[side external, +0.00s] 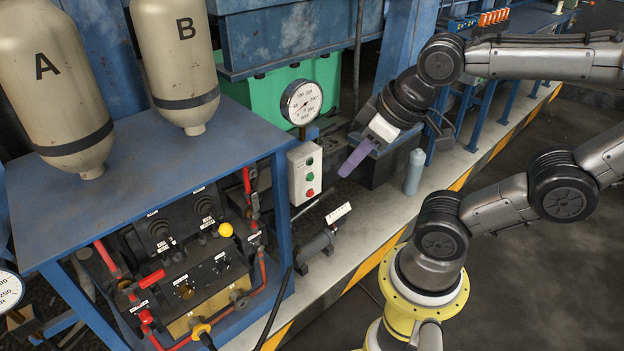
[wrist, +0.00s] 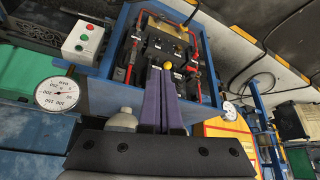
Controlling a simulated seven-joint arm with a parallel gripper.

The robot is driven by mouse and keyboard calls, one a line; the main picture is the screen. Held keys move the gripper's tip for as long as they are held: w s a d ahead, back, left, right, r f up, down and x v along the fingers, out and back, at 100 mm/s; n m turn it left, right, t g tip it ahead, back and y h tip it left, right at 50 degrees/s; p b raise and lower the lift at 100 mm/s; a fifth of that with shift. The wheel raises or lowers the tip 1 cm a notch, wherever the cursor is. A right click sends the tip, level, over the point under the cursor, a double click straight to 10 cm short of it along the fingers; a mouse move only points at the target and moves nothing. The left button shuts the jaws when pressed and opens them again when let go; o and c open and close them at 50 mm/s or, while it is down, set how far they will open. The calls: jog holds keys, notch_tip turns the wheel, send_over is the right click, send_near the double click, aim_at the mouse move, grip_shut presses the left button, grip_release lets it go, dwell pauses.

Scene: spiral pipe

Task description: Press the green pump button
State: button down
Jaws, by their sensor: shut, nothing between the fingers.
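A white control box (side external: 305,170) stands on the blue bench's right side, with a green button (side external: 309,176) above a red button (side external: 310,192). A darker button sits above the green one. The box also shows in the upper left of the wrist view (wrist: 88,42); its labels are too small to read. My gripper (side external: 344,172) is to the right of the box, apart from it, with its purple fingers pointing down and left. In the wrist view the two fingers (wrist: 160,70) lie together, shut and empty. Nothing touches the buttons.
A round pressure gauge (side external: 301,102) stands just above the box. Tanks A (side external: 58,85) and B (side external: 177,65) hang over the blue bench (side external: 125,175). Red pipes and a yellow knob (side external: 226,230) are below. A grey-blue bottle (side external: 413,172) stands right of my gripper.

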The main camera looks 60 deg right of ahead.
jog(key=w+d+f+m+h, duration=0.2)
jog(key=w+d+f+m, duration=0.1)
jog(key=w+d+f, duration=0.5)
jog(key=w+d+f+m+h, duration=0.2)
jog(key=w+d+f+m, duration=0.2)
jog(key=w+d, duration=0.45)
jog(key=m+t, duration=0.1)
jog(key=m, duration=0.1)
send_near(311, 178)
jog(key=s+a+r, duration=0.2)
jog(key=a+r, duration=0.1)
jog(key=r, duration=0.1)
jog(key=s+d+f+m+t, duration=0.1)
jog(key=s+f+m, duration=0.2)
jog(key=f, duration=0.8)
jog(key=shift+s+d+m, duration=0.35)
jog(key=shift+s+m, duration=0.05)
jog(key=shift+s, duration=0.6)
jog(key=shift+w, duration=0.1)
jog(key=w+d, duration=0.3)
jog(key=w, duration=0.5)
jog(key=shift+d, duration=0.15)
jog(key=shift+w+d, duration=0.2)
jog(key=shift+w, duration=0.2)
